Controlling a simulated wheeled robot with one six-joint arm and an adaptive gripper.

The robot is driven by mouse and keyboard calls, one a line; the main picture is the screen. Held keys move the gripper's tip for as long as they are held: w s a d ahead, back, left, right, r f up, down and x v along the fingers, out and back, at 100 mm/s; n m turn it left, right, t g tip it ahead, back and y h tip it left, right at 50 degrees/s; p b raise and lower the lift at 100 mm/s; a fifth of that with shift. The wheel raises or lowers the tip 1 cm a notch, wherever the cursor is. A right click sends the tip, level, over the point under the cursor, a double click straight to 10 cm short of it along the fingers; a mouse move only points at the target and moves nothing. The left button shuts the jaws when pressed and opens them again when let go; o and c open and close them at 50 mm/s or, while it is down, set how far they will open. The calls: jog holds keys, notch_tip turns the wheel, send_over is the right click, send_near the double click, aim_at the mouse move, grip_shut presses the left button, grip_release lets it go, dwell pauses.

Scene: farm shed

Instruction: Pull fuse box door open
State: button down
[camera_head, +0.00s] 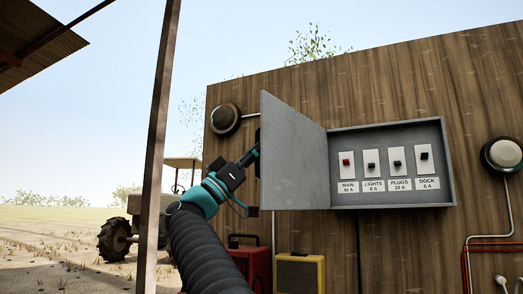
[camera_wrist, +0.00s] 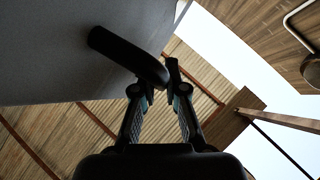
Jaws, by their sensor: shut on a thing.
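The grey fuse box (camera_head: 390,203) is fixed to a wooden wall, and its door (camera_head: 292,150) stands open, swung out to the left. Inside are labelled switches, MAIN, LIGHTS, PLUGS and DOCK, one of them red. My gripper (camera_head: 254,152) is at the door's free left edge, its tips partly hidden behind the door in the head view. In the wrist view my gripper (camera_wrist: 160,88) has its fingers around the end of a dark curved handle (camera_wrist: 125,52) on the grey door panel (camera_wrist: 50,60).
A round lamp (camera_head: 225,119) is on the wall left of the door, another (camera_head: 502,154) to the right with pipes below. A rusty post (camera_head: 158,130) stands left of my arm. A red box (camera_head: 250,262) and a yellow box (camera_head: 300,272) sit below the door.

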jog(key=shift+s+r, duration=0.15)
jog(key=shift+r, duration=0.05)
jog(key=c, duration=1.2)
grip_release()
jog(key=shift+s, duration=0.1)
jog(key=shift+a+f, duration=0.1)
jog(key=shift+a+f, duration=0.1)
jog(key=shift+f, duration=0.05)
jog(key=v, duration=1.1)
jog(key=shift+a+f, duration=0.2)
